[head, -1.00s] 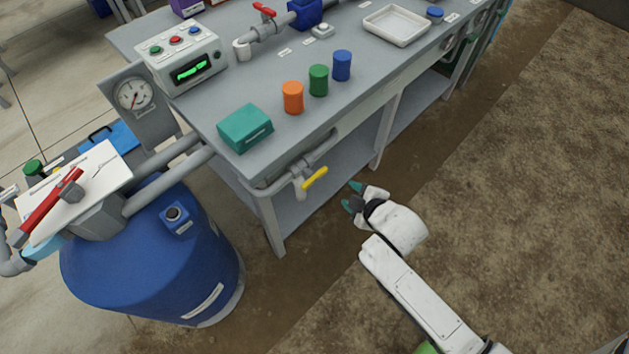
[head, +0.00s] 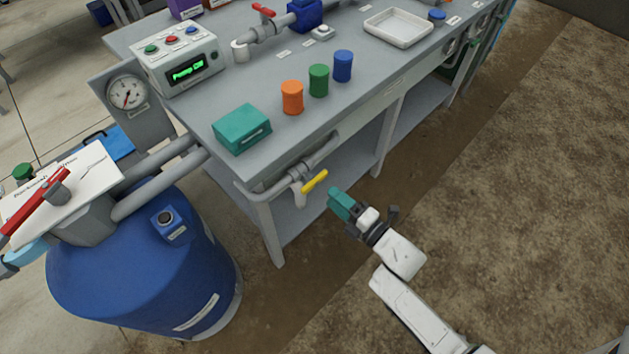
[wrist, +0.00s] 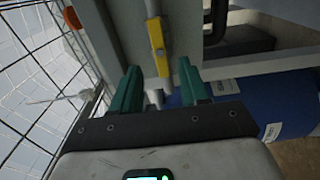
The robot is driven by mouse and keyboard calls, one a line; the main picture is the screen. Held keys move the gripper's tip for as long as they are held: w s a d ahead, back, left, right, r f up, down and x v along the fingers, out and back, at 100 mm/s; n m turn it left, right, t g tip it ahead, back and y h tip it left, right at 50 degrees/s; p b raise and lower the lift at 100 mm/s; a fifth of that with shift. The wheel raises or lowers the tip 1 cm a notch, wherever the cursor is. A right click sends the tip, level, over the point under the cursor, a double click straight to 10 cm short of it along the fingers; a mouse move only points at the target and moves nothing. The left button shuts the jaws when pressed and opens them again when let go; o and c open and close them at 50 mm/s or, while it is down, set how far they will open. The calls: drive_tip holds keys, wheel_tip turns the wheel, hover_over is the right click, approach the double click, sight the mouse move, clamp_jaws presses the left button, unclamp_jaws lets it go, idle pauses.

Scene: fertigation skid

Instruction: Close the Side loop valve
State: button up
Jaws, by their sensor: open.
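A valve with a yellow lever (head: 314,181) sits on a grey pipe (head: 272,187) below the bench's front edge. In the head view the lever slants up to the right. No label naming it as the Side loop valve is readable. My gripper (head: 337,197), with teal fingers, is just right of the lever and apart from it. In the wrist view the yellow lever (wrist: 157,40) stands upright, ahead of and between the open fingers of my gripper (wrist: 158,75). Nothing is held.
A blue tank (head: 140,265) stands left of the valve. A red lever (head: 38,200) is above it. A bench leg (head: 272,232) is below the pipe. On the bench are a teal box (head: 240,128), coloured cylinders and a control box (head: 180,60) reading "Pump On". Floor to the right is clear.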

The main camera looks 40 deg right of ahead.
sight(316, 184)
drive_tip(key=w, duration=0.8)
drive_tip(key=shift+w, duration=0.1)
drive_tip(key=shift+c, duration=0.3)
clamp_jaws()
